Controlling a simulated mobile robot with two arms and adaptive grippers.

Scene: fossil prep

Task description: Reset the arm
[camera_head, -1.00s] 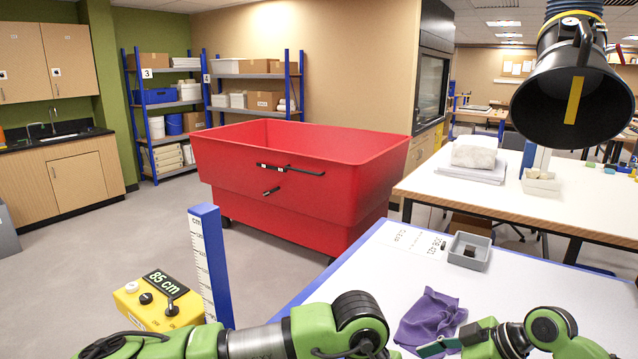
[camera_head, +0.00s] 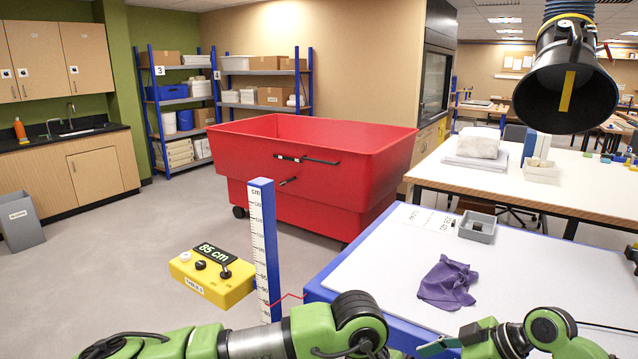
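My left arm (camera_head: 311,333) comes in low from the left, green and grey, with a bent joint near the table's near corner. Its gripper is not visible. My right arm (camera_head: 556,331) is folded low at the right, in front of the white-topped table (camera_head: 400,262). A small part of what looks like my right gripper (camera_head: 437,346) shows at the bottom edge; its fingers cannot be made out clearly. No held object shows. A purple cloth (camera_head: 447,284) lies crumpled on the table, beyond the arms. A small grey tray (camera_head: 478,228) stands behind it.
A blue height scale (camera_head: 263,245) and a yellow control box (camera_head: 211,277) reading 85 cm stand left of the table. A large red bin (camera_head: 315,180) stands beyond. A black extraction hood (camera_head: 565,85) hangs upper right.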

